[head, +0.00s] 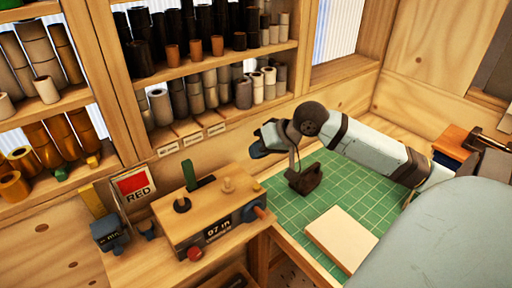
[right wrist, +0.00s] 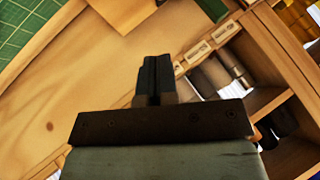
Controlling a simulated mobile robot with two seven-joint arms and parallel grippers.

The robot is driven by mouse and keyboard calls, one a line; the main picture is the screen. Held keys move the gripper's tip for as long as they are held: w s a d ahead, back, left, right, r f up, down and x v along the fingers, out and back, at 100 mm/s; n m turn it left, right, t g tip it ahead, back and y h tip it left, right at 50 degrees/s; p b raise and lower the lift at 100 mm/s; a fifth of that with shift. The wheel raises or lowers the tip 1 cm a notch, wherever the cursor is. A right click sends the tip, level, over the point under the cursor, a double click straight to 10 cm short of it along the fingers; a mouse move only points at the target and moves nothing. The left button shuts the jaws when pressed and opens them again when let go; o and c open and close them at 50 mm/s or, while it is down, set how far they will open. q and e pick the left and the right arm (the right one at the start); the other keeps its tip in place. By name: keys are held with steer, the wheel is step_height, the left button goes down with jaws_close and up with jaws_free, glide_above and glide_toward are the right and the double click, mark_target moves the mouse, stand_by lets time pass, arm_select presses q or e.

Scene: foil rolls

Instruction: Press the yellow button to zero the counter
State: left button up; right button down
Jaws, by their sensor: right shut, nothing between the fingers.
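A wooden counter box (head: 215,225) stands on the bench at lower middle, with a dark display reading about "97 in". A red button (head: 194,254) sits at its front left. My left gripper is not in view.
Shelves (head: 215,62) with several rolls stand behind. A green cutting mat (head: 345,182) holds a pale block (head: 341,238); a dark brown object (head: 305,181) shows below my wrist. A small blue device (head: 109,234) and a red-labelled card (head: 133,186) are left of the box.

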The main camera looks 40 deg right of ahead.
steer(key=b, duration=0.8)
glide_above(258, 185)
step_height(258, 185, down, 6)
steer(key=shift+f, duration=0.1)
steer(key=shift+f+p, duration=0.2)
steer(key=shift+p, duration=0.15)
steer(key=shift+f, duration=0.85)
stand_by(0.4)
